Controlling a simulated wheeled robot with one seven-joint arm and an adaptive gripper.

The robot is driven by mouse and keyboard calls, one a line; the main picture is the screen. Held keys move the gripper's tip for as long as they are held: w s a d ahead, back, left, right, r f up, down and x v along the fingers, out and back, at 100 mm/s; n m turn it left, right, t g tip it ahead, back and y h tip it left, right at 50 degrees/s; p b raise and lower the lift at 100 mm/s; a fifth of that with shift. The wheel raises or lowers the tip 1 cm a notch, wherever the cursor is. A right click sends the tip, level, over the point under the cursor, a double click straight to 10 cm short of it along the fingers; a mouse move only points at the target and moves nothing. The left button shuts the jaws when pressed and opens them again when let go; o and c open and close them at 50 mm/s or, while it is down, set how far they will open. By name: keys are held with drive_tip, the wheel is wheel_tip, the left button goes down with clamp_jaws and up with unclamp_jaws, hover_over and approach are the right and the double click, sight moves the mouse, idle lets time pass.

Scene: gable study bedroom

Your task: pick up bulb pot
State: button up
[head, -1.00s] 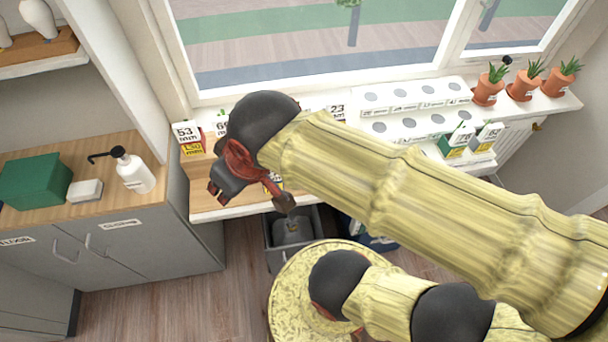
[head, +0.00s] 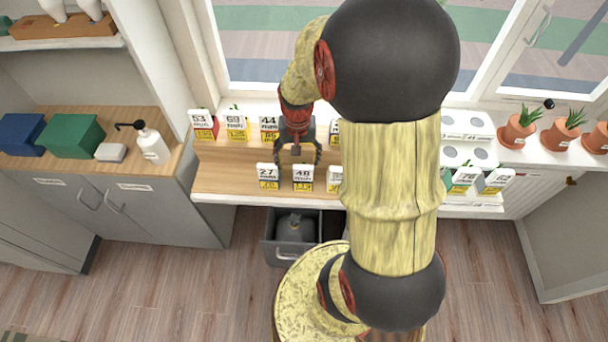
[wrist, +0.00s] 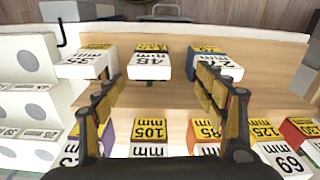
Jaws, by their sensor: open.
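Several terracotta pots with green shoots stand in a row at the right end of the window sill in the head view. The nearest is the left pot (head: 517,134), then a middle pot (head: 560,138) and a right pot (head: 597,138), partly cut by the frame edge. I cannot tell which is meant by the bulb pot. My gripper (head: 297,157) is open and empty above the stepped wooden shelf, well left of the pots. In the wrist view, its fingers (wrist: 160,82) stand apart over bare wood between two rows of numbered boxes. No terracotta pot shows there.
Numbered boxes, such as 48 (head: 302,177) and 27 (head: 268,176), stand close below my gripper on the wooden shelf (head: 225,180). My arm hides part of the shelf.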

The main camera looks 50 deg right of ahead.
sight(304, 166)
drive_tip(key=shift+m, duration=0.5)
drive_tip(key=f, duration=0.1)
drive_tip(key=d+f, duration=0.1)
drive_tip(key=f, duration=0.1)
drive_tip(key=s+f, duration=0.1)
drive_tip(key=f, duration=0.1)
drive_tip(key=shift+d+f, duration=0.1)
drive_tip(key=shift+d, duration=0.25)
drive_tip(key=shift+w+f+b, duration=0.15)
drive_tip(key=shift+f+b, duration=0.2)
drive_tip(key=shift+f, duration=1)
drive_tip(key=shift+w+f+b, duration=0.15)
drive_tip(key=shift+f+b, duration=0.2)
drive_tip(key=shift+f, duration=1)
drive_tip(key=shift+c, duration=0.2)
drive_tip(key=c, duration=1.5)
drive_tip(key=shift+r, duration=0.15)
drive_tip(key=shift+c, duration=0.4)
